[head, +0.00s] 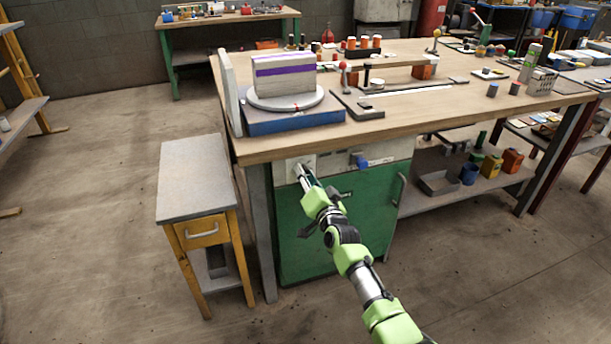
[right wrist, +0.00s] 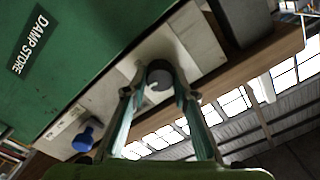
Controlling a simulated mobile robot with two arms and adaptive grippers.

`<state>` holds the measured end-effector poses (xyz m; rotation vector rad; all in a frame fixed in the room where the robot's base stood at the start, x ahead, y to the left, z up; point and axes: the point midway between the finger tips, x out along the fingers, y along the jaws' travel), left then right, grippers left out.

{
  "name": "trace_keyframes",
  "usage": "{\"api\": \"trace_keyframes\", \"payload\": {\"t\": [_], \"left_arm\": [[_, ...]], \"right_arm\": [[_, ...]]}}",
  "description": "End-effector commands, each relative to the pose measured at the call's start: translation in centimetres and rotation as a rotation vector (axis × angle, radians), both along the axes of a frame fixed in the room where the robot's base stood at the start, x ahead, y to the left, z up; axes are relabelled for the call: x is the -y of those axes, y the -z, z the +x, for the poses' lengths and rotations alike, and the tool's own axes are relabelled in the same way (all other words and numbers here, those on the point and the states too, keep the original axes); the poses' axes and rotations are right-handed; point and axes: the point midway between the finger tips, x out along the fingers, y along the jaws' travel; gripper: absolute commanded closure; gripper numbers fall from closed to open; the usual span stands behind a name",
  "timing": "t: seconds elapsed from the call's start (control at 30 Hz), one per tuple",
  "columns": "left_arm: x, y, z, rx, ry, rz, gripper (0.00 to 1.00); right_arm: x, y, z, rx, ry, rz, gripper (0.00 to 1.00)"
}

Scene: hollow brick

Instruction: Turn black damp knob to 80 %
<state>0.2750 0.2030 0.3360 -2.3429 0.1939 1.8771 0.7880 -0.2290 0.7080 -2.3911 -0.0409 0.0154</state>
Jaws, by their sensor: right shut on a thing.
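The damp knob (right wrist: 159,76) shows dark grey and round in the right wrist view, on a pale panel (right wrist: 190,45), with a small notch at its lower edge. My right gripper (right wrist: 160,88) has its two fingers on either side of the knob and is shut on it. In the head view my right gripper (head: 301,172) reaches the left part of the panel below the tabletop and hides the knob. The knob's scale marks are too small or hidden to read, so its setting cannot be told. My left gripper is not in view.
A blue knob (head: 361,161) sits to the right on the same panel. Below is a green door (head: 300,240), labelled "DAMP STORE" in the wrist view. The wooden bench top (head: 400,120) overhangs the panel. A small grey-topped stand (head: 195,180) is close on the left.

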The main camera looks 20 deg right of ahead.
Motion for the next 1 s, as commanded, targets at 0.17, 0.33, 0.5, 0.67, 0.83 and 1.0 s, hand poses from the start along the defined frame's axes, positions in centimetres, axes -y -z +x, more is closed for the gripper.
{"api": "trace_keyframes", "payload": {"t": [0.17,0.33,0.5,0.67,0.83,1.0], "left_arm": [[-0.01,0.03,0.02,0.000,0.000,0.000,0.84],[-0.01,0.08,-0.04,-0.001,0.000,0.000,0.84],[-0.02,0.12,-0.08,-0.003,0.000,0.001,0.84],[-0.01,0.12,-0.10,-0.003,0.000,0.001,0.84],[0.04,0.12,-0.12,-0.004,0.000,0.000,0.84],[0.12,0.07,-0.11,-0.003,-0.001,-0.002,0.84]], "right_arm": [[-0.01,0.21,-0.04,-0.004,-0.001,0.012,0.96],[-0.02,0.21,-0.04,-0.004,-0.001,0.013,0.96],[-0.02,0.21,-0.04,-0.005,-0.001,0.012,0.67],[-0.01,0.15,-0.03,-0.004,-0.001,0.012,0.57],[-0.01,0.07,-0.02,-0.002,0.000,0.012,0.57],[-0.03,0.12,-0.58,-0.003,-0.001,0.013,0.57]]}}
